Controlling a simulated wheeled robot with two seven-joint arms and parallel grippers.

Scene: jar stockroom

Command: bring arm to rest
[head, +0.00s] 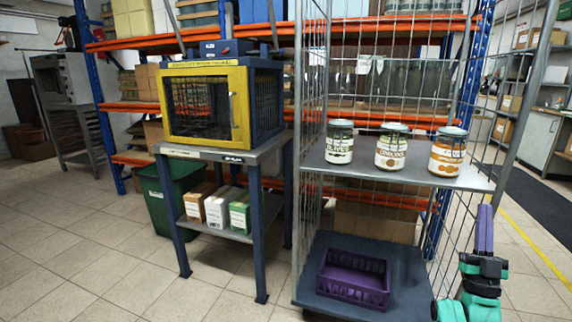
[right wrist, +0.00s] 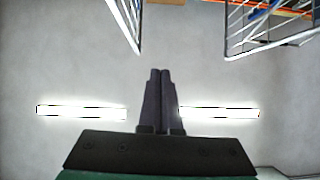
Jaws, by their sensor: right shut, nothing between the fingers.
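My right arm, teal and purple, shows at the lower right of the head view, in front of the cage trolley's right side. My right gripper (head: 485,210) points upward there, with its purple fingers together. In the right wrist view the two dark fingers of the right gripper (right wrist: 161,72) touch along their length, shut and with nothing between them. My left arm and gripper are not in view.
The wire cage trolley (head: 393,175) holds three jars (head: 391,148) on its shelf and a purple crate (head: 354,278) on its base. A table (head: 225,152) with a yellow-framed cage box (head: 207,102) stands left of it. The tiled floor at left is clear.

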